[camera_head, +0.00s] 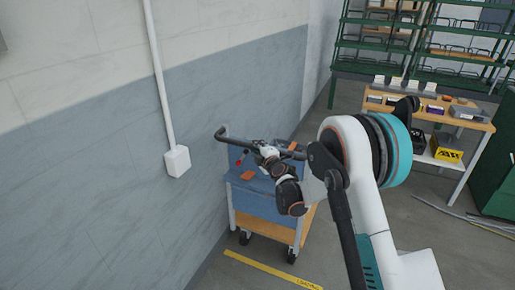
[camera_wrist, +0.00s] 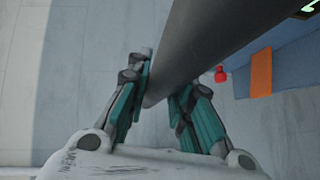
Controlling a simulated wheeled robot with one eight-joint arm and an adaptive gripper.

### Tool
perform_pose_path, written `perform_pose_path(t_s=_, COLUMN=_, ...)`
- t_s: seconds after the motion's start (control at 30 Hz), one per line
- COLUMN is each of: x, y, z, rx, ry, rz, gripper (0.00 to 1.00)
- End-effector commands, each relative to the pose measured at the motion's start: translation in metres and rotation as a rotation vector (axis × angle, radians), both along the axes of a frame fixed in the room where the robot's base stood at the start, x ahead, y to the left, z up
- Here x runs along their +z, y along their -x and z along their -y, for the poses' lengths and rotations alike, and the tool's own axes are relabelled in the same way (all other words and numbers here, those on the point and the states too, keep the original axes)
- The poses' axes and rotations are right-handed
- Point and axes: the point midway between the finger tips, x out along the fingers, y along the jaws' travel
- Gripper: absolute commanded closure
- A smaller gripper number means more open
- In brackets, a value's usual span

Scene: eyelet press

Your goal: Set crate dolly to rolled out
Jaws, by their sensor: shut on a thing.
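The crate dolly (camera_head: 262,205) is a small wheeled cart with a blue body, an orange lower shelf and black casters. It stands on the floor close to the wall. Its dark push handle (camera_head: 236,141) rises at its left end. In the wrist view the handle (camera_wrist: 205,45) is a thick grey bar crossing between the teal-padded fingers. My gripper (camera_wrist: 160,85) is shut around this bar. In the head view my gripper is small and partly hidden by my own wrist, at the dolly's handle. My arm hides part of the dolly's right side.
A yellow floor line (camera_head: 262,267) with lettering runs in front of the dolly. The blue and white wall (camera_head: 110,180) with a conduit box (camera_head: 177,160) stands at left. A workbench (camera_head: 430,112) and green racks (camera_head: 385,50) stand behind at right. Grey floor lies between.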

Motion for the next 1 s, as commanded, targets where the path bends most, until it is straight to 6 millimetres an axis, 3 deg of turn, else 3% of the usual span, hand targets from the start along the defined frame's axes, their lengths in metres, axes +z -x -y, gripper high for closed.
perform_pose_path(t_s=0.03, x=-0.001, y=0.000, z=0.000, rx=0.001, ry=0.001, rz=0.000, gripper=1.00)
perform_pose_path(t_s=0.07, x=-0.001, y=0.000, z=0.000, rx=0.001, ry=0.001, rz=0.000, gripper=0.77)
perform_pose_path(t_s=0.13, x=-0.001, y=0.000, z=0.000, rx=0.001, ry=0.001, rz=0.000, gripper=0.61)
perform_pose_path(t_s=0.17, x=-0.001, y=0.000, z=0.000, rx=0.001, ry=0.001, rz=0.000, gripper=0.59)
perform_pose_path(t_s=0.57, x=0.000, y=0.004, z=0.002, rx=0.000, ry=0.000, rz=-0.001, gripper=0.59)
perform_pose_path(t_s=0.67, x=0.002, y=0.014, z=0.007, rx=0.000, ry=0.000, rz=0.000, gripper=0.59)
perform_pose_path(t_s=1.0, x=0.011, y=0.074, z=0.036, rx=0.000, ry=0.000, rz=-0.001, gripper=0.59)
